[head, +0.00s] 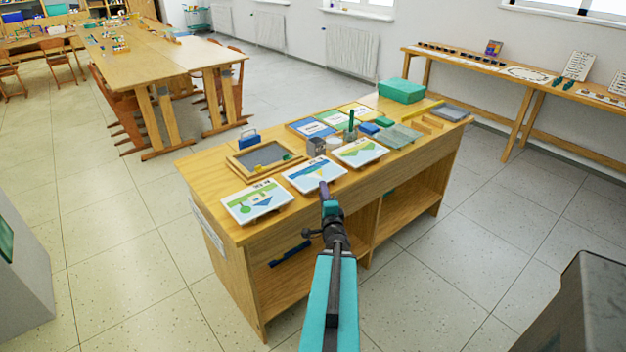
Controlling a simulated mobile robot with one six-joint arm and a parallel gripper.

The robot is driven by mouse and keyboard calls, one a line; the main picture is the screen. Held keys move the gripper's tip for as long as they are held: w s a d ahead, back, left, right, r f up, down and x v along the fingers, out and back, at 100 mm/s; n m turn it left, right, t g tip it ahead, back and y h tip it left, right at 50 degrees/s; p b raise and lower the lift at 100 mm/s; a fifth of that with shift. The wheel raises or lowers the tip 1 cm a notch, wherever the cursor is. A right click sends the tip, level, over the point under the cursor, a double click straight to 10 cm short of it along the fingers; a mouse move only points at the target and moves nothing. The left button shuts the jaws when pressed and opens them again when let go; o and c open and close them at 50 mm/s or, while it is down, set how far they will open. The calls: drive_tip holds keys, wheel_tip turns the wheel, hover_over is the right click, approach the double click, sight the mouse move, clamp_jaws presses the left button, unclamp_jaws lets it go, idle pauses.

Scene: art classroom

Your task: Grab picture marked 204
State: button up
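Three white picture cards lie in a row along the near side of the wooden desk (350,195). The left card (257,203) shows green and blue shapes, the middle card (312,173) a blue design, and the right card (361,152) green and blue shapes. Their markings are too small to read, so I cannot tell which is 204. My gripper (324,187) is at the near edge of the middle card and overlaps it in the picture. I cannot tell whether it touches the card or whether its fingers are open.
Behind the cards are a grey framed tray (264,159), a grey cup (316,147), and a green box (401,90). Long tables (150,62) stand at the back left, and a wall bench (480,63) stands at the right. Open tiled floor surrounds the desk.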

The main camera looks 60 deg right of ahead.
sight(319, 175)
drive_tip(key=b+x, duration=0.1)
drive_tip(key=x, duration=0.1)
drive_tip(key=shift+w+d+b, duration=0.25)
drive_tip(key=shift+d+b, duration=0.05)
drive_tip(key=shift+x, duration=0.9)
drive_tip(key=shift+p+x, duration=0.3)
drive_tip(key=shift+x, duration=2.5)
drive_tip(key=shift+c, duration=0.2)
clamp_jaws()
